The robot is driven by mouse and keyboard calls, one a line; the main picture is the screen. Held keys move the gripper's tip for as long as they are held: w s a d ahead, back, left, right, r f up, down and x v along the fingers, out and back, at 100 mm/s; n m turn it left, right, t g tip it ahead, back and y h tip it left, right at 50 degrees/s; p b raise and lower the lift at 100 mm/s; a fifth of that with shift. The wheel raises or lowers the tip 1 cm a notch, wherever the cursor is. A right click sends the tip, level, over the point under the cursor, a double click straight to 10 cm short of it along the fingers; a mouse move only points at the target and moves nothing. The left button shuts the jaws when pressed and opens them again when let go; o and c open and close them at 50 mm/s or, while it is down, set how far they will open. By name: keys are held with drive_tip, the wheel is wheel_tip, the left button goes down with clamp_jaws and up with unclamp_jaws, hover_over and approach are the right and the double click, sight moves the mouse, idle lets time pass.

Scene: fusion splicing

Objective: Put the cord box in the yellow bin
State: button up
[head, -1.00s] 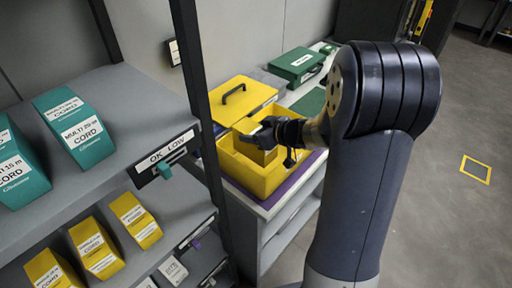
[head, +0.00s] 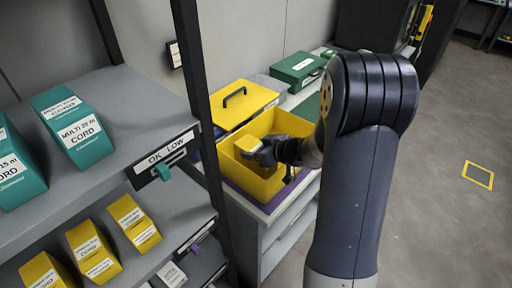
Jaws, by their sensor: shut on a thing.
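The open yellow bin (head: 262,186) stands on a purple mat on a grey cabinet, right of the shelf post. My gripper (head: 262,152) reaches into the bin's opening from the right. It is shut on a small yellow cord box (head: 247,143), which is within the bin's outline near its left side. The gripper and my arm cover part of the box and the bin's right side. I cannot tell whether the box touches the bin's floor.
A yellow lidded case (head: 238,103) with a black handle stands just behind the bin, and a green case (head: 299,67) further back. At left, the shelf holds teal cord boxes (head: 73,130) and, below, yellow ones (head: 134,222). Open floor lies right.

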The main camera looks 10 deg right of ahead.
drive_tip(key=shift+f, duration=0.15)
drive_tip(key=o, duration=1.1)
drive_tip(key=shift+o, duration=0.2)
drive_tip(key=shift+r, duration=0.2)
drive_tip(key=p+v, duration=0.1)
drive_tip(key=v, duration=1.1)
drive_tip(key=shift+r+p, duration=0.3)
drive_tip(key=shift+r, duration=0.05)
drive_tip(key=shift+o, duration=0.6)
drive_tip(key=shift+s, duration=0.1)
